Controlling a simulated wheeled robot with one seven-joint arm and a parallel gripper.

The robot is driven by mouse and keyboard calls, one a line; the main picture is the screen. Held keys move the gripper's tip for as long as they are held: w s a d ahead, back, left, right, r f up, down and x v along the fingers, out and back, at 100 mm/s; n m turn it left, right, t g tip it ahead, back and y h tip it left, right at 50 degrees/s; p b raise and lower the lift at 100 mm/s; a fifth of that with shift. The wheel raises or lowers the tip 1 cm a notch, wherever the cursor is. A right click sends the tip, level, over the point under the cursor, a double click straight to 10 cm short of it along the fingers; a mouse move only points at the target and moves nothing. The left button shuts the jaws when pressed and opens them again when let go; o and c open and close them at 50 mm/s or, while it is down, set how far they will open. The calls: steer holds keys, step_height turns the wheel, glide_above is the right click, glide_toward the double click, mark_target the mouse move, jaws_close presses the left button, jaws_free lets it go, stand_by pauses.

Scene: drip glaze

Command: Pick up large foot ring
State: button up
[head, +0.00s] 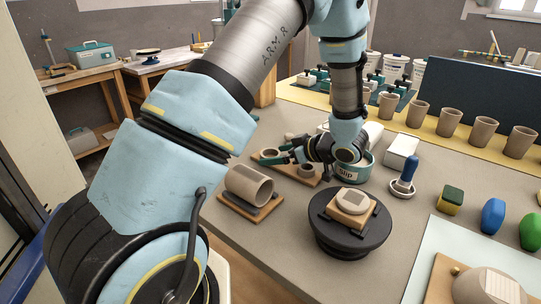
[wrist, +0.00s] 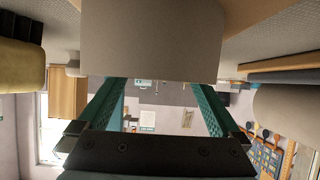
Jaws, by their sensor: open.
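A wooden board (head: 290,178) lies on the table left of the Slip tub and bears small brown clay pieces. One clay piece (head: 270,153) is at its left end and another (head: 306,171) nearer its middle. I cannot tell for sure which is the large foot ring. My gripper (head: 272,152) is low over the board, pointing left, its teal fingers open beside the left piece. In the wrist view, a plain beige-grey piece (wrist: 150,40) spans the gap at the tips of my open fingers (wrist: 155,90); contact cannot be told.
The Slip tub (head: 354,168) stands close behind my gripper. A clay cylinder (head: 248,186) lies on a wooden cradle in front. A dark turntable (head: 350,238) holds a clay piece on a wooden block. A blue-handled stamp (head: 405,176) and a white block (head: 402,150) stand to the right.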

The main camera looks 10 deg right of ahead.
steer(key=c, duration=1.2)
steer(key=shift+r, duration=0.15)
